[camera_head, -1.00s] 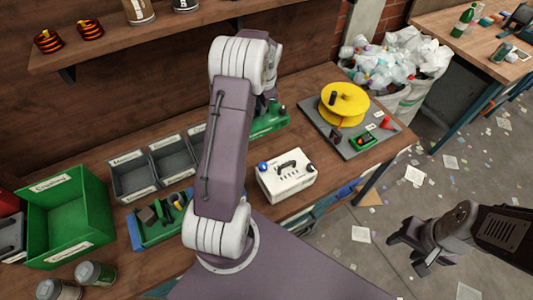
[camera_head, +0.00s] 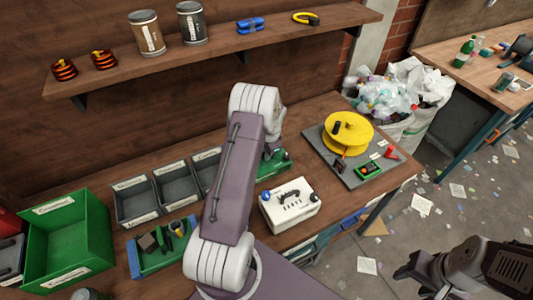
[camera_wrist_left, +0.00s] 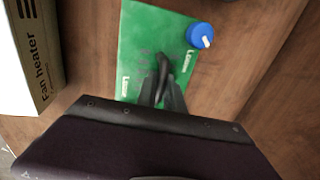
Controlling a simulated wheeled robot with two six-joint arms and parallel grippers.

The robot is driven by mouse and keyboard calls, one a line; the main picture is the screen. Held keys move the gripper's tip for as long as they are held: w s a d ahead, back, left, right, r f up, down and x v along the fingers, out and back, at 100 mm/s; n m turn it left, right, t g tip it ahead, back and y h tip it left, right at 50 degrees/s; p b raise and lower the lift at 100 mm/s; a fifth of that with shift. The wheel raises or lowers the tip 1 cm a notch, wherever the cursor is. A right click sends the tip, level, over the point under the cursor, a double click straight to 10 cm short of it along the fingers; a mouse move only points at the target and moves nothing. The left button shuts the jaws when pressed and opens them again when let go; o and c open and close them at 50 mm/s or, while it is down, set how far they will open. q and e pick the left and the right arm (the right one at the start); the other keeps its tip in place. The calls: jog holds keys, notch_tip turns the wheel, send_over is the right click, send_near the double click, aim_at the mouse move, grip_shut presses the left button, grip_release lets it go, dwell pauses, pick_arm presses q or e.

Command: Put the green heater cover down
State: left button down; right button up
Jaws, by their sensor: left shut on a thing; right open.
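The green heater cover (camera_head: 274,166) is partly hidden behind my left arm in the head view, at the table just behind the white heater unit (camera_head: 290,205). In the left wrist view the cover (camera_wrist_left: 150,35) is a flat green panel with a blue knob (camera_wrist_left: 200,35) at its right edge. My left gripper (camera_wrist_left: 163,85) is shut on the cover's black handle. I cannot tell whether the cover touches the wood. My right gripper (camera_head: 415,274) is open and empty over the floor at the lower right.
A fan heater box (camera_wrist_left: 32,60) stands left of the cover. Grey bins (camera_head: 135,198), a green crate (camera_head: 68,228) and a blue-ended tool tray (camera_head: 135,258) are on the left. A yellow reel (camera_head: 350,130) on a grey board is on the right. A shelf (camera_head: 215,50) hangs above.

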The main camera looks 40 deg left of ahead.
aim_at(269, 163)
pick_arm(q)
jog(key=shift+f, duration=0.15)
jog(key=c, duration=1.5)
grip_release()
jog(key=shift+o, duration=0.2)
notch_tip(269, 163, up, 12)
jog(key=s+d, duration=0.1)
jog(key=d, duration=0.1)
jog(key=s+d+n+h, duration=0.2)
jog(key=s+d+n, duration=0.3)
jog(key=s+d, duration=1.4)
jog(key=shift+s+n, duration=0.15)
jog(key=shift+n, duration=0.25)
jog(key=shift+s+d, duration=0.1)
jog(key=shift+d, duration=0.05)
